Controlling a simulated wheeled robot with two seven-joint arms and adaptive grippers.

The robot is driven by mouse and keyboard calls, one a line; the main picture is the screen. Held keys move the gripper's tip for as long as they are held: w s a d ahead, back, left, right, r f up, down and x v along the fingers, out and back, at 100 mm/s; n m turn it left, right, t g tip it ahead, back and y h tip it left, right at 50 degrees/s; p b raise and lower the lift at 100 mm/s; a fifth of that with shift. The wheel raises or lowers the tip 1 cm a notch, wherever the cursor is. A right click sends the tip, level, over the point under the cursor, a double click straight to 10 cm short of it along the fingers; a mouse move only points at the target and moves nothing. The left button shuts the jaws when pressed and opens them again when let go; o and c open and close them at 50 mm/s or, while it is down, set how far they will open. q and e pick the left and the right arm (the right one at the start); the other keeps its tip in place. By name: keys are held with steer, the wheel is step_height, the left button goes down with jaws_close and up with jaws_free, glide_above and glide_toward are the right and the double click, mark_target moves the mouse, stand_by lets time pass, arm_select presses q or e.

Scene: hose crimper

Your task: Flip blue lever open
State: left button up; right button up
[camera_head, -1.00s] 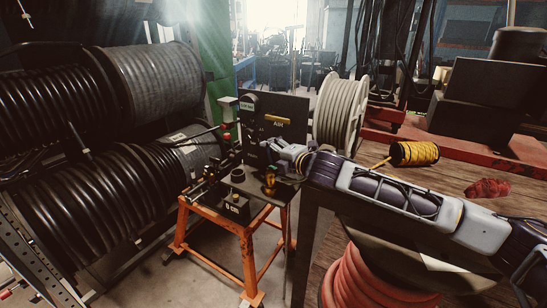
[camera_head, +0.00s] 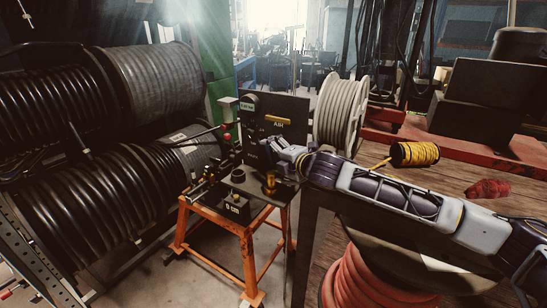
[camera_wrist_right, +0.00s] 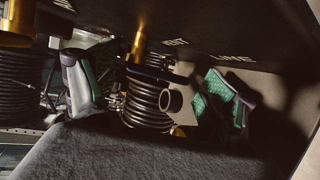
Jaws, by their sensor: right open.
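The hose crimper (camera_head: 237,204) is a black machine with a black panel (camera_head: 290,110) on an orange stand. My right gripper (camera_head: 266,150) is in front of the panel, above the machine's right side. In the right wrist view my right gripper (camera_wrist_right: 152,92) is open, its two green-padded fingers apart. A brass cylinder (camera_wrist_right: 139,42) and a small dark ring-shaped part (camera_wrist_right: 171,101) show between the fingers, and I see nothing held. My left gripper is not in view.
Large black hose reels (camera_head: 90,215) fill the left side. A pale cable reel (camera_head: 341,110) stands behind my right arm. A wooden table (camera_head: 455,180) with a yellow cord spool (camera_head: 414,153) is at the right. A brass fitting (camera_head: 270,186) stands on the machine's right side.

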steer(key=shift+r, duration=0.1)
steer(key=shift+r+p, duration=0.2)
steer(key=shift+p, duration=0.45)
steer(key=shift+s+d+r+n+g+h+p, duration=0.15)
steer(key=shift+n+g+h+p, duration=0.25)
steer(key=shift+g+h+p, duration=0.65)
steer(key=p+v, duration=0.2)
steer(key=v, duration=1.1)
steer(key=shift+s+d, duration=0.3)
steer(key=shift+s, duration=0.05)
steer(key=shift+y, duration=0.25)
steer(key=shift+c, duration=0.3)
